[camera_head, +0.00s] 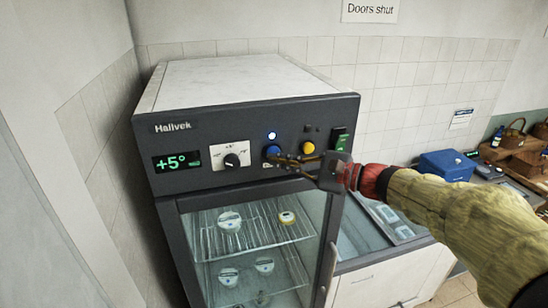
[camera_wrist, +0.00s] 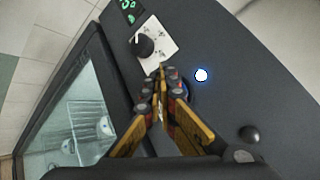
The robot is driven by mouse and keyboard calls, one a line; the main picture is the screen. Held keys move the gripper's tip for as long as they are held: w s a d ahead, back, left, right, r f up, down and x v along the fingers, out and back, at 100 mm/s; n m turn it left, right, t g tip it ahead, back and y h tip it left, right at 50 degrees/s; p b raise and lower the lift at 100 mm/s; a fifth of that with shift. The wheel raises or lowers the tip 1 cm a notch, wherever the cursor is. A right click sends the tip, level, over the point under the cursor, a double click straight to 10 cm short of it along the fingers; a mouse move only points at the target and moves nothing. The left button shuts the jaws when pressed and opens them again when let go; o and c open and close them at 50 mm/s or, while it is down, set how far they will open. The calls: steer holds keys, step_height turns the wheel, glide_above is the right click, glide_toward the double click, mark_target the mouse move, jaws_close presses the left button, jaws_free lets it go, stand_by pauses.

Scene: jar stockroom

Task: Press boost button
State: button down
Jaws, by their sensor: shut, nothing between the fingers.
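The dark control panel (camera_head: 215,147) of a small glass-door fridge bears a blue button (camera_head: 272,151) and a yellow button (camera_head: 307,147). No readable label tells which is the boost button. A small lamp (camera_head: 271,135) above the blue button glows bluish white; it also shows in the wrist view (camera_wrist: 201,75). My gripper (camera_head: 276,159) is shut and empty, its fingertips at the blue button's lower edge. In the wrist view my fingertips (camera_wrist: 166,74) hide most of the blue button (camera_wrist: 188,89). I cannot tell whether they touch or press it.
Left of the buttons are a black dial (camera_head: 232,160) and a green display (camera_head: 178,162) reading +5°. A green switch (camera_head: 341,140) is at the panel's right end. The glass door (camera_head: 255,270) below is shut, with jars inside. A blue box (camera_head: 447,164) stands farther right.

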stand_by(0.3)
steer(key=s+b, duration=0.1)
steer(key=s, duration=0.1)
steer(key=s+d, duration=0.1)
steer(key=s, duration=0.1)
steer(key=shift+s+d+b, duration=0.2)
steer(key=shift+s+b, duration=0.15)
steer(key=shift+s, duration=0.05)
stand_by(0.5)
steer(key=s+d+f+n+h+b, duration=0.4)
steer(key=s+f+b, duration=0.3)
steer(key=f, duration=0.6)
steer(key=s+d+f+n+g+h+b, duration=0.1)
steer(key=s+d+f+n+h+b, duration=0.4)
steer(key=s+f, duration=0.5)
steer(key=s+d+f+n+g+h+b, duration=0.1)
steer(key=s+d+f+n+h+b, duration=0.3)
steer(key=f, duration=1.2)
steer(key=s+d+h+b, duration=0.2)
steer(key=s+b, duration=0.2)
steer(key=b, duration=0.2)
steer(key=shift+s+d+n, duration=0.3)
steer(key=shift+d+n, duration=0.05)
steer(key=shift+n, duration=0.05)
